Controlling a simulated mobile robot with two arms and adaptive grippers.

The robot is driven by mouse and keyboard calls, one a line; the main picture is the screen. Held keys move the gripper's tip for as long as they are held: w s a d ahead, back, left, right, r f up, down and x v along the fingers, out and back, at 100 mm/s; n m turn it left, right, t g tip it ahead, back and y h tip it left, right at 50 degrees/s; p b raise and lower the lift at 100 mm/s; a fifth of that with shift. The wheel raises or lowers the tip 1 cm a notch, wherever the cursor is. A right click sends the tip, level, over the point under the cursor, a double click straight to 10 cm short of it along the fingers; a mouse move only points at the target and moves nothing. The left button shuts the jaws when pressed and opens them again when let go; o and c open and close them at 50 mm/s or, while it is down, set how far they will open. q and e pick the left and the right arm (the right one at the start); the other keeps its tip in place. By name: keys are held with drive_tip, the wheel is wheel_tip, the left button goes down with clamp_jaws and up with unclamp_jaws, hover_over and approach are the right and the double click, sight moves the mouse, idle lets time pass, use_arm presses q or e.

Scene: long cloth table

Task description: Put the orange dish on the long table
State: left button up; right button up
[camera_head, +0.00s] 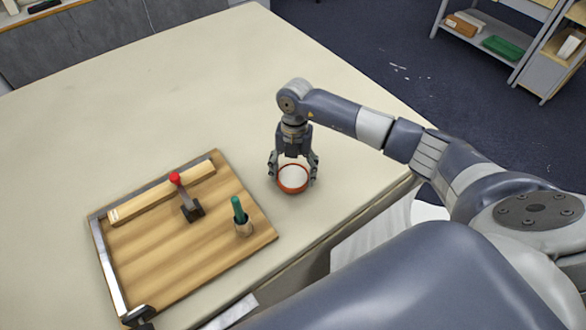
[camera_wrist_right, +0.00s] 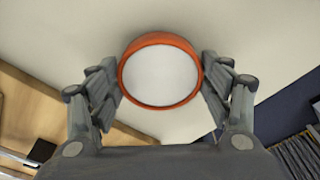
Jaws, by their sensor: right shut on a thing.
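The orange dish (camera_head: 292,188) is a small round bowl with an orange rim and a white inside. My right gripper (camera_head: 293,172) is shut on it, with fingers on both sides of the rim. The dish is at or just above the top of the long table (camera_head: 335,130); I cannot tell whether it touches. In the right wrist view the dish (camera_wrist_right: 160,42) sits between the two fingers (camera_wrist_right: 161,85), upright, with the pale cloth behind it. My left gripper is not in view.
A wooden board (camera_head: 165,250) with a metal edge lies left of the dish. It bears a red-knobbed lever (camera_head: 185,195) and a green-handled tool (camera_head: 240,212). The cloth behind the dish is clear. The table's edge runs close on the near right. Shelves (camera_head: 490,40) stand far right.

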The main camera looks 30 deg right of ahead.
drive_tip(key=shift+f, duration=0.25)
drive_tip(key=shift+w, duration=0.1)
drive_tip(key=shift+f, duration=0.15)
drive_tip(key=o, duration=1.4)
drive_tip(key=shift+o, duration=0.5)
